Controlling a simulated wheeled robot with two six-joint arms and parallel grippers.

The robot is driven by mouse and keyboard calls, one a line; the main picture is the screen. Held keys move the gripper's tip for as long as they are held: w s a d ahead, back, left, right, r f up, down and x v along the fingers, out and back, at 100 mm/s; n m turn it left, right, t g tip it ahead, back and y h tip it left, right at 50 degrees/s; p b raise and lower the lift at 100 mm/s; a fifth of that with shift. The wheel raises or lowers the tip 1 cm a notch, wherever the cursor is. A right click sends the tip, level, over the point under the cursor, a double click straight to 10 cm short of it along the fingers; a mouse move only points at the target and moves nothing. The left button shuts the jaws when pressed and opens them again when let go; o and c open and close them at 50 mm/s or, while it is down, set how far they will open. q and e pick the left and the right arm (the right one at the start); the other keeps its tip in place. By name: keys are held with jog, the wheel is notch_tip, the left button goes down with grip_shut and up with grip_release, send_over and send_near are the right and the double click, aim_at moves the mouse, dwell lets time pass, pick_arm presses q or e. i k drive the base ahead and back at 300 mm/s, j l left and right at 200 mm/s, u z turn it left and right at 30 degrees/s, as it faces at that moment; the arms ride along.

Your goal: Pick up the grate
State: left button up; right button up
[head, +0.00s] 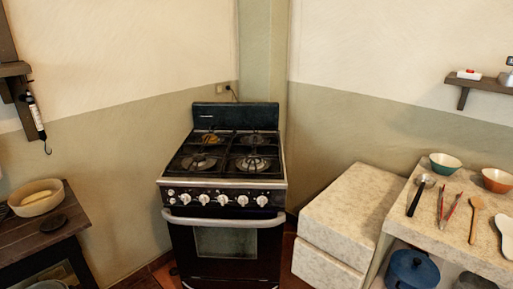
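A black stove grate (227,153) lies over the burners on top of the stove (223,197), in the middle of the head view. I cannot tell whether its bars form one piece or two. A small yellow-brown thing (210,138) shows at the back left burner. Neither of my grippers is in view, and nothing of my arms shows near the stove.
A dark table (40,240) with a pale bowl (36,198) stands left. A stone block (350,210) stands right of the stove, beside a counter (425,225) with bowls and utensils. A wall shelf (485,84) hangs far right. Space above the stove is clear.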

aim_at(268, 135)
jog(key=i+j, duration=0.2)
jog(key=i+j+z, duration=0.35)
jog(key=i, duration=0.2)
jog(key=i+j+z, duration=0.35)
jog(key=j, duration=0.3)
jog(key=i+l, duration=0.05)
jog(key=i, duration=0.05)
